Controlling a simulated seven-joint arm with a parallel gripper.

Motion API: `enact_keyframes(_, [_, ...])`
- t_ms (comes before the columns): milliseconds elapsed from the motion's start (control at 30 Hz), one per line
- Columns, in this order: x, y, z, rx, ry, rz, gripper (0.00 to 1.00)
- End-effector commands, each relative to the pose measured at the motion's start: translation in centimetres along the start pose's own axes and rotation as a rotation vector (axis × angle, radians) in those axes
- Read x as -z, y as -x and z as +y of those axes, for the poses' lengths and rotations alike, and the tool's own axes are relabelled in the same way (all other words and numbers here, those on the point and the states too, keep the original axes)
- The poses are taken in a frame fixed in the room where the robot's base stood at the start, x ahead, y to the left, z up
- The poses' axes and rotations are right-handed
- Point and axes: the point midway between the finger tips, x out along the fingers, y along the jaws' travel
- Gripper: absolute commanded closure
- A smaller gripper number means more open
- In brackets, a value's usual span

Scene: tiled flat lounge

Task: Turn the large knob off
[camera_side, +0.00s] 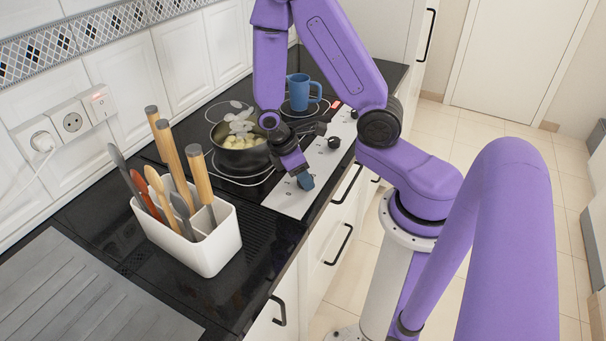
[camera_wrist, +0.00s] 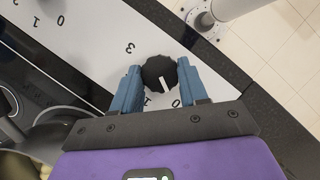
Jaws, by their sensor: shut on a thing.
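A round black knob (camera_wrist: 157,73) with a white pointer line sits on the white control panel (camera_wrist: 97,32). In the wrist view, my gripper (camera_wrist: 158,66) has its blue fingers on either side of the knob, shut on it. The pointer line points down in the picture, towards the printed 0, with a 3 printed on the knob's upper left. In the side view, my gripper (camera_side: 304,182) is low at the near end of the panel, and its fingers and wrist hide the knob there. Other black knobs (camera_side: 334,143) stand farther along the panel.
A pot of food (camera_side: 240,158) stands on the black hob beside my wrist, with a blue mug (camera_side: 302,92) behind it. A white utensil holder (camera_side: 208,247) stands on the counter to the left. Cabinet handles (camera_side: 339,245) jut out below the panel.

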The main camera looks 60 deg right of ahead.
Motion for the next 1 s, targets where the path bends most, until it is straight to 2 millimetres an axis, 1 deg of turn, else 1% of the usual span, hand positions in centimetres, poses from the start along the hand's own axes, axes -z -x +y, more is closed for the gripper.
enact_keyframes(333, [0.1,0.1,0.0,-0.005,0.009,0.001,0.87])
enact_keyframes(367, [0.1,0.1,0.1,-0.005,0.009,0.001,0.54])
enact_keyframes(400, [0.1,0.1,0.0,-0.004,0.009,0.001,0.41])
enact_keyframes(433, [0.1,0.1,0.0,-0.004,0.008,0.001,0.31])
enact_keyframes(767, [0.0,0.1,0.0,-0.003,0.005,0.0,0.31])
enact_keyframes(867, [0.1,0.6,0.1,-0.004,0.004,0.001,0.31])
enact_keyframes(1000, [0.1,2.0,0.1,-0.008,0.003,0.004,0.31])
